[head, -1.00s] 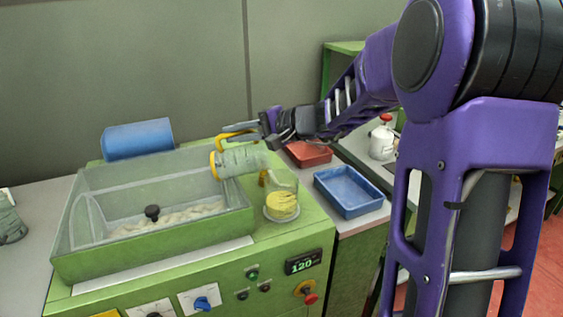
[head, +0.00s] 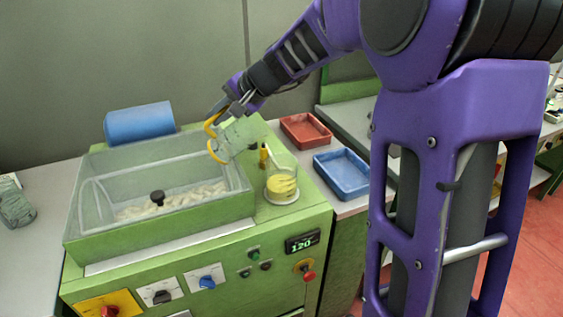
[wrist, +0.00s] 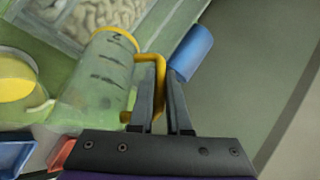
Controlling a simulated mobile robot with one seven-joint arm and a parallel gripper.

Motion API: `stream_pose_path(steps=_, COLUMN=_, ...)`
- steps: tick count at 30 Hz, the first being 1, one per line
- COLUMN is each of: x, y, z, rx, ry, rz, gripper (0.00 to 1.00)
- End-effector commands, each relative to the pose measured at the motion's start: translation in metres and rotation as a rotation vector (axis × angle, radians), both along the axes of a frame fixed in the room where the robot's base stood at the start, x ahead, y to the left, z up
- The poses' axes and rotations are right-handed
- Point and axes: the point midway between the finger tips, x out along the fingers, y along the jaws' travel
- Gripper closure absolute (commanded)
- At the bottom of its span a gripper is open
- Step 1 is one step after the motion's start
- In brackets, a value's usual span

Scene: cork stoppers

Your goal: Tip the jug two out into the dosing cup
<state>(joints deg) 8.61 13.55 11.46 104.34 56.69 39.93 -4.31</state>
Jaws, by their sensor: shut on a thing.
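The jug (head: 238,137) is clear, with a yellow rim and yellow handle. My gripper (head: 222,110) is shut on the handle and holds the jug strongly tilted in the air, its yellow rim at the lower left. In the wrist view the jug (wrist: 100,75) shows dark marks and a figure 2; I see no clear contents in it. The clear dosing cup (head: 283,172) stands upright on a pale disc on the green machine, with yellow matter in its lower part. The jug is above and left of the cup, apart from it in the head view.
A clear-walled tank (head: 90,215) with pale pieces and a black knob is left of the cup. A blue roll (head: 139,122) lies behind it. A red tray (head: 305,131) and a blue tray (head: 342,175) are at the right. A small dark-and-yellow item (head: 263,156) stands behind the cup.

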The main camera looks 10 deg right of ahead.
Motion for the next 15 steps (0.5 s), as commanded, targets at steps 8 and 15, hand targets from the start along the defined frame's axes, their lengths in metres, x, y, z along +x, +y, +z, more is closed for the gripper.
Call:
stream_pose_path(steps=8, x=0.001, y=0.009, z=-0.002, rx=-0.129, ry=0.021, rz=0.005, gripper=1.00)
stream_pose_path(steps=15, x=0.003, y=0.017, z=-0.004, rx=-0.236, ry=0.038, rz=0.005, gripper=1.00)
